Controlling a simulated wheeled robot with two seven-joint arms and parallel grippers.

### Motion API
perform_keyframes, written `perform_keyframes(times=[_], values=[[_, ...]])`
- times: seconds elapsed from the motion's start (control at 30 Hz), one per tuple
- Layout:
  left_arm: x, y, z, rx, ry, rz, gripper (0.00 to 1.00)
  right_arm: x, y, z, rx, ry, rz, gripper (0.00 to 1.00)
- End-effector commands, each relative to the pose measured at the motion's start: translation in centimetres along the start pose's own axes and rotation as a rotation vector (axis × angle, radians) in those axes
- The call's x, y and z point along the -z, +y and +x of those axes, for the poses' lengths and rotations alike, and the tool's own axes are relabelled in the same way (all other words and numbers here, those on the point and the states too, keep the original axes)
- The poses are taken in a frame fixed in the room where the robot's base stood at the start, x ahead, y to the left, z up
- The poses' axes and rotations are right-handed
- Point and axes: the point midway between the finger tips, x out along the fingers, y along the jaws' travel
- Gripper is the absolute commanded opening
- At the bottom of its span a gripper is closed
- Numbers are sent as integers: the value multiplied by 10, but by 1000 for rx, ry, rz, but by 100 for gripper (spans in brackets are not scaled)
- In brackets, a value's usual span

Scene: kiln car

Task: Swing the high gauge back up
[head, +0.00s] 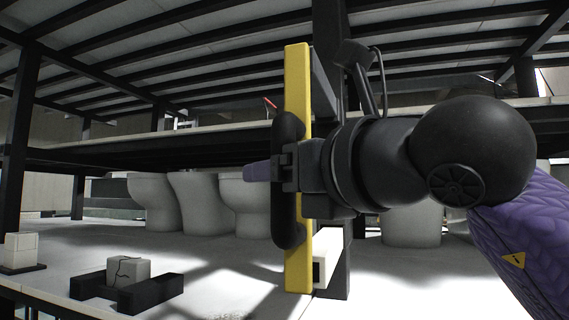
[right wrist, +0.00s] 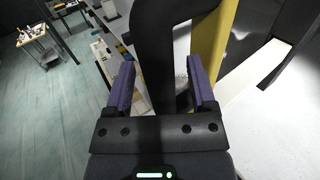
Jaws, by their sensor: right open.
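The high gauge shows as a long yellow bar (head: 298,75) with a black bow handle (head: 288,232), standing upright in the head view. In the right wrist view the yellow bar (right wrist: 212,40) is at upper right and the black handle (right wrist: 148,40) runs down between my fingers. My right gripper (head: 256,172) is open, with its purple fingers (right wrist: 161,85) on either side of the handle. I cannot tell whether they touch it. My wrist hides the middle of the bar. My left gripper is not in view.
A dark post (head: 334,255) stands just right of the bar. White ceramic pieces (head: 150,200) stand on the pale deck behind, under a dark slatted frame. Black blocks with a cracked grey cube (head: 128,270) lie at lower left. A cart (right wrist: 40,42) stands on the green floor.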

Motion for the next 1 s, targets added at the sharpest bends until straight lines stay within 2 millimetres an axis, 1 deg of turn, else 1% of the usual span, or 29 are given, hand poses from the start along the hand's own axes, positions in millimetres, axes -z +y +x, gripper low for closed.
perform_keyframes(times=[0.07,0.17,0.2,0.37,0.4,0.43,1.0], values=[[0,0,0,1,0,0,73,0,0,0,0,0,0,72],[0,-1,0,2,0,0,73,0,0,0,0,0,0,52],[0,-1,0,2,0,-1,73,0,0,0,0,0,0,44],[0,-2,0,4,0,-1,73,0,0,0,0,0,0,10],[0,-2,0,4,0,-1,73,0,0,0,0,0,0,2],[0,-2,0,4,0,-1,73,0,0,0,0,0,0,0],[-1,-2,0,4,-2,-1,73,0,0,-1,0,-1,1,0]])
